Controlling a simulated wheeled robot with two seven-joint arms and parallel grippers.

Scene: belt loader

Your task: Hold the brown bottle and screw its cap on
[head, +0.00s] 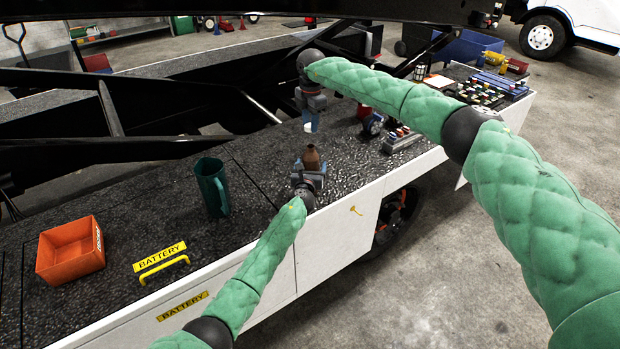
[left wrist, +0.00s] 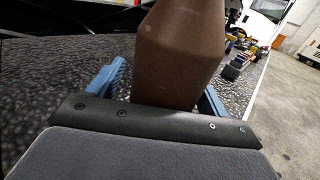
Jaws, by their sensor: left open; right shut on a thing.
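The brown bottle (head: 312,158) stands on the dark deck near its front edge, its neck bare. My left gripper (head: 311,176) is low at the bottle, open. In the left wrist view the bottle (left wrist: 178,55) fills the middle, with a blue finger of my left gripper (left wrist: 160,88) on each side and a gap at the left finger. My right gripper (head: 311,122) hangs behind and above the bottle, pointing down. It is shut on a small pale thing (head: 308,128), probably the cap, mostly hidden by the blue fingers.
A yellow handle (head: 164,268) is on the deck between bin and edge. Several small parts (head: 400,140) and a tray of coloured items (head: 487,90) lie to the right. Dark beams run behind.

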